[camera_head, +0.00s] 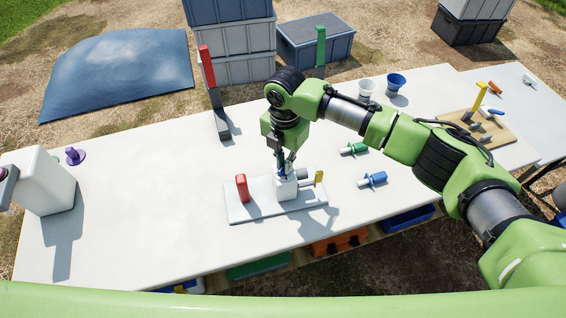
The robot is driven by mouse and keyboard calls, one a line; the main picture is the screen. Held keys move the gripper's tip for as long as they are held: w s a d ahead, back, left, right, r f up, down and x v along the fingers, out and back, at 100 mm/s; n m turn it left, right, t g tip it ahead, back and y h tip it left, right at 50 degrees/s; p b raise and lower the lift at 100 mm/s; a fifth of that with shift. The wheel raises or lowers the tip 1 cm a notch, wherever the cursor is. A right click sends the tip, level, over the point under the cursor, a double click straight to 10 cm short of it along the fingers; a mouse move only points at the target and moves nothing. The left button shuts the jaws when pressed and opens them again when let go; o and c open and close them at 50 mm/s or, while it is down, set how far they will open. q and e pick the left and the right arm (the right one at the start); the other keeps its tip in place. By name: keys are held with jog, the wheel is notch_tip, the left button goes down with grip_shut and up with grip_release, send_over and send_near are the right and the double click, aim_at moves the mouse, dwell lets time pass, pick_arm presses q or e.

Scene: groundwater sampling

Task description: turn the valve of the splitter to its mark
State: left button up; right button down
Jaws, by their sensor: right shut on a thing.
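The splitter is a white block (287,190) on a flat pale base plate (262,211) in the front middle of the table. A red upright part (242,187) stands at the plate's left, and a grey fitting with a yellow handle (319,177) is at its right. My right gripper (285,174) points down on top of the block. It is shut on the splitter's valve, which its fingers mostly hide. The mark cannot be made out. My left gripper is not in view.
A red-topped stand (207,68) and a green-topped stand (320,47) are behind. Green (354,148) and blue (373,179) fittings lie right of the splitter, under my right arm. Two cups (396,83) stand farther back. A white box (42,180) is at left. The left-middle table is clear.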

jog(key=n, duration=0.9)
jog(key=c, duration=2.1)
grip_release()
notch_tip(320, 180, up, 12)
jog(key=shift+f, duration=0.1)
